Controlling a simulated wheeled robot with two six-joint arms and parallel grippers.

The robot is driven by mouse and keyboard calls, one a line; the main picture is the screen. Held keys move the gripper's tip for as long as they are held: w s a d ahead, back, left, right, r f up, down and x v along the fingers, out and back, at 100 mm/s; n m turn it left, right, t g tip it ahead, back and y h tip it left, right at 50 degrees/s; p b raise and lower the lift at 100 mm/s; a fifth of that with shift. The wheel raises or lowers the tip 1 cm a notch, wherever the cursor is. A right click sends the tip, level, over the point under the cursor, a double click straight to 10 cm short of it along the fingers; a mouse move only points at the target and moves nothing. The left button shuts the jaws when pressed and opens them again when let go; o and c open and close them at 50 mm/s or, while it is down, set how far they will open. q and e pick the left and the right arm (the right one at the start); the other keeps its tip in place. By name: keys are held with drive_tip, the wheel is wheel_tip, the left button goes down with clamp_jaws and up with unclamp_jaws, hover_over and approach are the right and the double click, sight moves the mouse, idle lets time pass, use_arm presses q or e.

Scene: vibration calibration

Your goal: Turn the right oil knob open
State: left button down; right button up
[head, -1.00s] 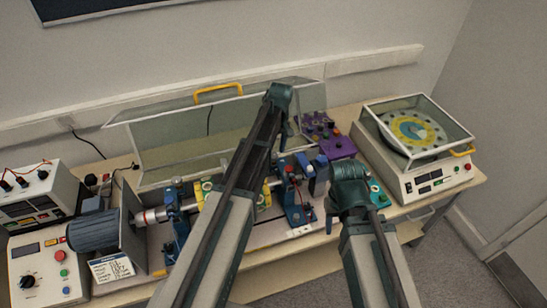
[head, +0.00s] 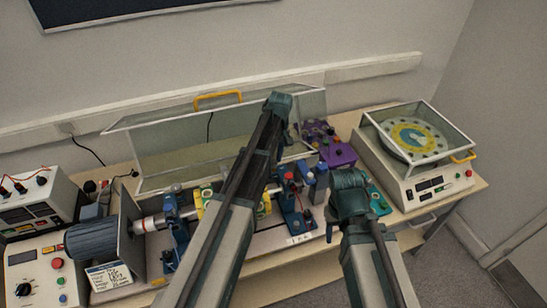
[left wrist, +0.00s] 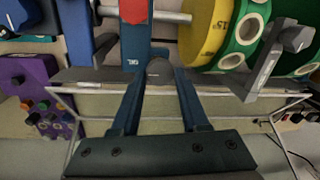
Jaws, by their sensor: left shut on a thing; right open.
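The right bearing stand (head: 297,212) is blue with a red top, on the test bench right of centre. The right oil knob (left wrist: 159,70), small and dark grey, sits by that face. My left gripper (left wrist: 159,82) has its two fingers closing in on the knob from either side and is shut on it. In the head view my left arm hides these fingers. My right gripper (head: 332,222) hangs right of the stand, clear of the knob; its fingers are mostly hidden.
A grey knob (left wrist: 297,38) stands beside yellow and green discs (left wrist: 212,30). A raised clear cover (head: 170,160) is behind the rig. A purple control box (head: 335,152) and a disc machine (head: 425,178) stand right; a motor (head: 92,240) stands left.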

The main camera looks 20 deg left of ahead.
use_arm(q)
drive_tip(key=shift+m, duration=0.3)
drive_tip(key=m, duration=0.4)
drive_tip(key=shift+s+d, duration=0.1)
drive_tip(key=m, duration=0.4)
drive_tip(key=shift+m+t, duration=0.3)
drive_tip(key=shift+t, duration=0.1)
drive_tip(key=m, duration=0.4)
drive_tip(key=shift+s, duration=0.1)
drive_tip(key=m, duration=0.4)
drive_tip(key=shift+t, duration=0.4)
drive_tip(key=shift+m, duration=0.5)
drive_tip(key=shift+c, duration=2.1)
unclamp_jaws()
